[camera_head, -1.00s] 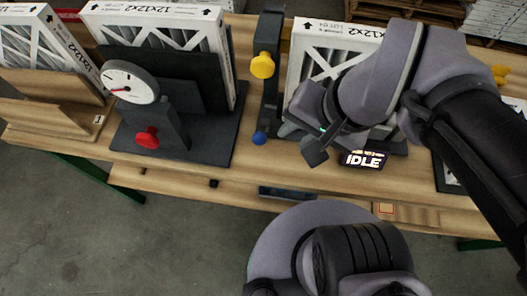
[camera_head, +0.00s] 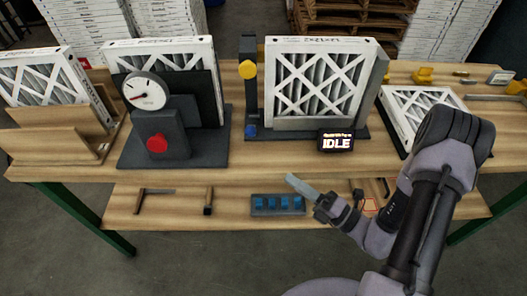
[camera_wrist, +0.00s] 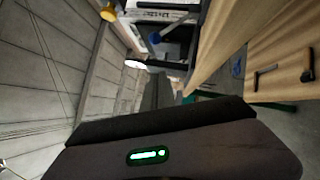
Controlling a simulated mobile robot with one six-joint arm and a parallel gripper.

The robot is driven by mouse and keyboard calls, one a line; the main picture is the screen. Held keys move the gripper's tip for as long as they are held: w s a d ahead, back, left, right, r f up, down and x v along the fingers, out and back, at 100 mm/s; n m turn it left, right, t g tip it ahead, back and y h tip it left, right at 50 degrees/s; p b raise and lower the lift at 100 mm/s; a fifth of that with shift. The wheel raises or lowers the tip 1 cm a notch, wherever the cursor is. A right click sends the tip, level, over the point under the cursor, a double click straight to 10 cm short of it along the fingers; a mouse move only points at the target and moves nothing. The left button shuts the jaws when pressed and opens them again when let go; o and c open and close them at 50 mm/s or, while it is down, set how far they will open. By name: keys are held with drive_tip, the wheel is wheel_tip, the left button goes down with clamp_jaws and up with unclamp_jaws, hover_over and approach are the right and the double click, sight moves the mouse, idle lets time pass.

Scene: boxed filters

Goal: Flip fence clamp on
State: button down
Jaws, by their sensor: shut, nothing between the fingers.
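A boxed filter (camera_head: 318,80) stands upright in a dark fixture (camera_head: 249,95) at the middle of the bench. The fixture's post has a yellow knob (camera_head: 247,69) above and a blue knob (camera_head: 251,130) at its foot. I cannot tell which part is the fence clamp. A small display (camera_head: 336,141) at the fixture's front reads IDLE. My gripper (camera_head: 300,186) is shut and empty, in front of the bench edge and below the display, apart from the fixture.
A dial gauge (camera_head: 146,91) with a red knob (camera_head: 157,144) stands left, before another filter. A filter (camera_head: 419,112) lies tilted at right, with yellow pieces (camera_head: 423,75) behind it. The lower shelf holds a tray of blue pieces (camera_head: 278,206) and tools. Bench front left is clear.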

drive_tip(key=shift+w, duration=0.2)
drive_tip(key=b, duration=0.3)
approach(251, 131)
drive_tip(key=w+a, duration=0.1)
drive_tip(key=a, duration=0.1)
drive_tip(key=w+a, duration=0.2)
drive_tip(key=a, duration=0.1)
drive_tip(key=shift+a+f, duration=0.3)
drive_tip(key=shift+f, duration=0.1)
drive_tip(key=shift+r+p, duration=0.1)
drive_tip(key=shift+p, duration=0.4)
